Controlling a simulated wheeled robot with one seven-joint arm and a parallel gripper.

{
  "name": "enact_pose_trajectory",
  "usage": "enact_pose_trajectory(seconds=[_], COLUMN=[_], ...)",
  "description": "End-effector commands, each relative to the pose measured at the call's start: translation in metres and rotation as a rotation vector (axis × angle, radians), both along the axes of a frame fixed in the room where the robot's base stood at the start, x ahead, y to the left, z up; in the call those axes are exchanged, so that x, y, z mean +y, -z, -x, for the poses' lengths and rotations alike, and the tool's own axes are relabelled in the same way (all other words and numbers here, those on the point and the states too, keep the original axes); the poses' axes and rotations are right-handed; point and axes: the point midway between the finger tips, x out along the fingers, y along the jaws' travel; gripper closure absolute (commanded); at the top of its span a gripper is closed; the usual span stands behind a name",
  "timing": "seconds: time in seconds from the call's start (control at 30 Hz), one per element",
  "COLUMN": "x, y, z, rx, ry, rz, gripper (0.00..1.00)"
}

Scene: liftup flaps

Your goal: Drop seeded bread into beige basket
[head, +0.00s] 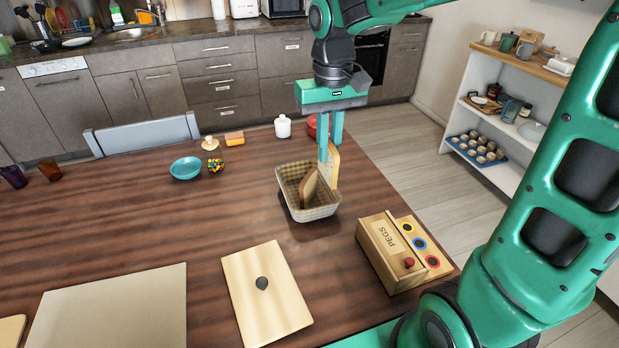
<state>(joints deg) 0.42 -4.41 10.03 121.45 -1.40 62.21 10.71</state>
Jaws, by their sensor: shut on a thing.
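The beige basket (316,212), woven in a check pattern, stands upright on the wooden table. A brown slice of bread (308,188) leans inside it. My gripper (329,150) points down at the basket's far right rim and is shut on a pale tan slice of bread (334,170). The held slice hangs upright at the basket's right side. I cannot tell whether its lower edge is inside the rim or just beyond it. Seeds are too small to make out on either slice.
A wooden pegs box (378,254) stands right of the basket, near the table's right edge. A pale board (266,300) with a dark oval lies in front. A teal bowl (185,168), a candy bowl (216,165) and a white jar (283,126) stand behind. The left-middle table is clear.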

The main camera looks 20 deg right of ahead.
Motion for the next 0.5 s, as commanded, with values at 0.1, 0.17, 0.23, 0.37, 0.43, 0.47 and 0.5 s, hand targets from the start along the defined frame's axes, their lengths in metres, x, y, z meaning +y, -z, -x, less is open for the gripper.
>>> enact_pose_trajectory(seconds=[0.1, 0.17, 0.23, 0.37, 0.43, 0.47, 0.5], x=[-0.006, -0.011, -0.018, -0.030, -0.036, -0.039, -0.042], y=[0.009, 0.016, 0.024, 0.040, 0.048, 0.051, 0.055], z=[-0.012, -0.021, -0.034, -0.056, -0.069, -0.073, -0.079], rx=[0.003, 0.005, 0.005, 0.004, 0.004, 0.004, 0.004], ry=[0.002, 0.002, 0.002, 0.001, 0.001, 0.001, 0.001], rz=[0.000, 0.000, -0.001, 0.000, -0.001, -0.001, 0.000], gripper=[1.00, 1.00, 1.00, 1.00, 1.00, 1.00, 1.00])
